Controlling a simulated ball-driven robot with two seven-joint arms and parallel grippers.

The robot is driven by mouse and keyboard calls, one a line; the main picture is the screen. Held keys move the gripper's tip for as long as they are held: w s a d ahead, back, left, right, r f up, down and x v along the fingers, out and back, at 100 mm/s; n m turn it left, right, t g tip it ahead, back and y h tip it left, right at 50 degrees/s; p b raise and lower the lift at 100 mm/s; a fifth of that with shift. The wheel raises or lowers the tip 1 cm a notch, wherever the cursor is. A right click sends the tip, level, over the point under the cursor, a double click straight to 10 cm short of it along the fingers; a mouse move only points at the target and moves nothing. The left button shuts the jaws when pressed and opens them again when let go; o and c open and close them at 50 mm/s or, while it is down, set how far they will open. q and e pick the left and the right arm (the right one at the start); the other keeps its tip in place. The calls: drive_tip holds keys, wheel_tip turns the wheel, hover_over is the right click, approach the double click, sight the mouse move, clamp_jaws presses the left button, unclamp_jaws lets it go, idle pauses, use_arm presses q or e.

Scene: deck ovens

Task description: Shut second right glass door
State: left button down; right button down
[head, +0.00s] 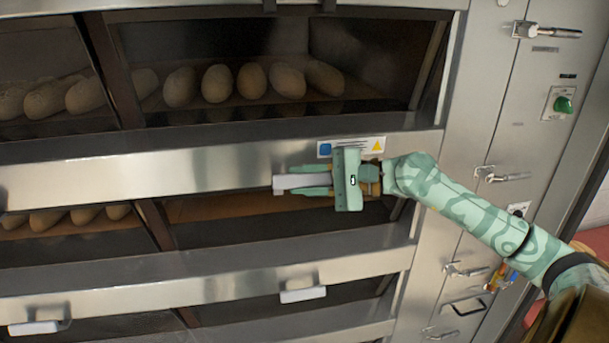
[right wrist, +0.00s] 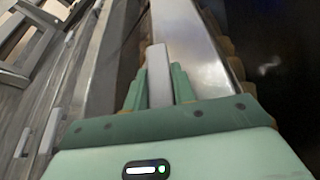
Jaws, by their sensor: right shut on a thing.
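My right gripper (head: 292,181) reaches in from the right and is shut on a pale bar handle (head: 280,183), just under the upper steel ledge, at the right opening of the second visible deck. In the right wrist view the handle (right wrist: 158,62) lies between the two green fingers (right wrist: 159,78). The right glass door (head: 265,209) of that deck is partly hidden by my gripper and arm. Its glass is hard to make out, and I cannot tell how far it stands open. My left gripper is not in view.
Loaves (head: 250,80) lie in the deck above. The steel ledge (head: 130,178) runs across above the handle. Another pale handle (head: 303,295) is on the deck below, and one (head: 33,328) is at lower left. A side panel (head: 470,170) with latches and a green knob (head: 563,104) stands right.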

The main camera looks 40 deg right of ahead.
drive_tip(key=c, duration=1.2)
unclamp_jaws()
drive_tip(key=shift+o, duration=0.2)
drive_tip(key=b+v, duration=0.4)
drive_tip(key=v, duration=1.2)
drive_tip(key=shift+d, duration=0.2)
